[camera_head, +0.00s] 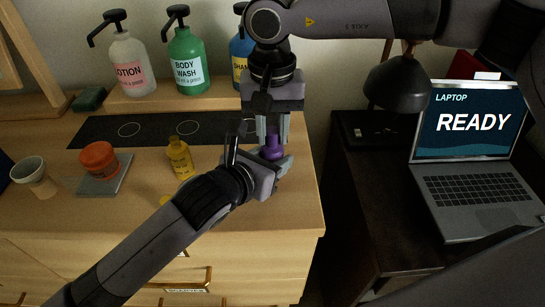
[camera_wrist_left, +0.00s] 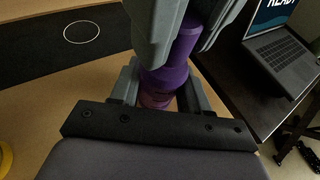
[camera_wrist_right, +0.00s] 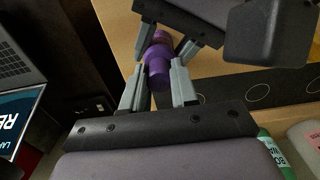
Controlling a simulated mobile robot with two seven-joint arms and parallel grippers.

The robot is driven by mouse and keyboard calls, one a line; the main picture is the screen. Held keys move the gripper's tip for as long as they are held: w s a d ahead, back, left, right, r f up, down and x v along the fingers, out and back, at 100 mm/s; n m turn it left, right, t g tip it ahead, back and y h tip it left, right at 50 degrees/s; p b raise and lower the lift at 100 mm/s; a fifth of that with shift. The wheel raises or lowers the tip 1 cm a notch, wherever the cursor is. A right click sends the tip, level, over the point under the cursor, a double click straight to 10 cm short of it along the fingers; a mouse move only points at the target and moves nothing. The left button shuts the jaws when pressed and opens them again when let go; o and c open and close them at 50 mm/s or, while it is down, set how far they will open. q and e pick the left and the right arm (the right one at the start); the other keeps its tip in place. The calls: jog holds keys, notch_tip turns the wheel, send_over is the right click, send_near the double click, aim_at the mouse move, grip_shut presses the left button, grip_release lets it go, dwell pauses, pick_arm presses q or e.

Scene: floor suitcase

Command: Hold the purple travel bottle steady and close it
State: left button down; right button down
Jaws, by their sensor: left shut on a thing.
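The purple travel bottle (camera_head: 272,150) stands upright near the right end of the wooden dresser top. My left gripper (camera_head: 270,168) is shut on its body from the front; the grip also shows in the left wrist view (camera_wrist_left: 160,92). My right gripper (camera_head: 273,130) points down from above, with its fingers on either side of the bottle's upper part. In the right wrist view the purple top (camera_wrist_right: 158,68) lies between these fingertips. I cannot tell whether they touch it. The fingers hide much of the neck, and I cannot make out how the cap sits.
A yellow bottle (camera_head: 180,158) stands left of my left gripper. An orange jar (camera_head: 99,157), a cup (camera_head: 34,176) and a dark mat (camera_head: 105,128) with circles lie further left. Pump bottles (camera_head: 187,62) line the back. A laptop (camera_head: 470,180) sits on the dark desk at right.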

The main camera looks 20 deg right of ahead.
jog(key=m, duration=0.5)
jog(key=shift+m, duration=0.4)
jog(key=m, duration=2.1)
jog(key=shift+m, duration=0.4)
jog(key=m, duration=0.4)
jog(key=shift+m, duration=0.3)
jog(key=m, duration=0.4)
jog(key=shift+f+m, duration=0.1)
jog(key=shift+m, duration=0.3)
jog(key=m, duration=0.5)
jog(key=c, duration=0.9)
grip_release()
